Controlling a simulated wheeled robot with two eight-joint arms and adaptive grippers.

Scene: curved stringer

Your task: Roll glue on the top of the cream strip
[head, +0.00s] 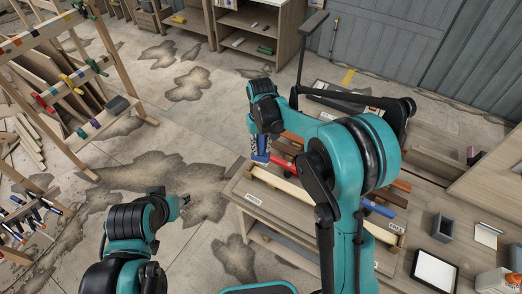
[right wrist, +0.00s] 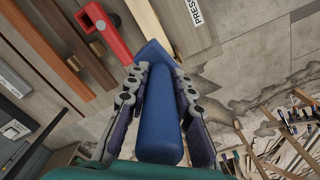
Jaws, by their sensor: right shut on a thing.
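My right gripper (right wrist: 160,115) is shut on the blue handle of a tool (right wrist: 163,120), taken to be the glue roller. The tool has a wider blue head at its far end; its rolling surface is hidden. It also shows as a small blue shape in the head view (head: 261,150). The cream strip (head: 272,180) lies lengthwise on the bench, partly hidden by my right arm. In the right wrist view the strip (right wrist: 153,25) passes by the tool's head; I cannot tell whether they touch. My left gripper (head: 184,200) is over the floor, its fingers too small to read.
A red tool (right wrist: 104,32) lies beside the strip, near brown wood strips (right wrist: 55,48). A label reading PRESS (right wrist: 194,10) is on the bench. Another blue object (head: 378,208), a dark box (head: 443,228) and a tablet (head: 434,272) are at right. A wooden rack (head: 130,100) stands at left.

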